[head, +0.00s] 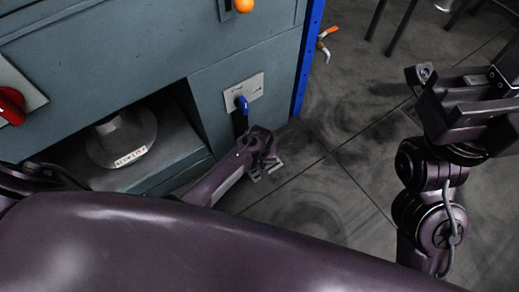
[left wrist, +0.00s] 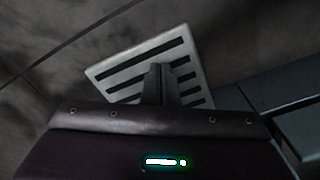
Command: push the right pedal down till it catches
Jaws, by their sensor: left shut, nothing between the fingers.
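The right pedal is a pale slotted metal plate (left wrist: 125,72), seen from above in the left wrist view. In the head view a small part of the pedal (head: 272,172) shows near the floor at the cabinet's foot, mostly behind my left gripper (head: 268,157). My left gripper is shut and empty. Its closed fingertips (left wrist: 158,78) lie over the pedal's middle in the left wrist view. I cannot tell whether they touch it. My right arm (head: 435,185) is raised at the right of the head view.
The blue-grey press cabinet (head: 150,50) stands at the left, with a blue lever (head: 243,104) above the pedal, a red knob (head: 11,105) and an orange knob (head: 244,5). A round grey base (head: 121,140) sits in its recess. An orange-handled tap (head: 328,32) juts out. Right of the pedal the floor is clear.

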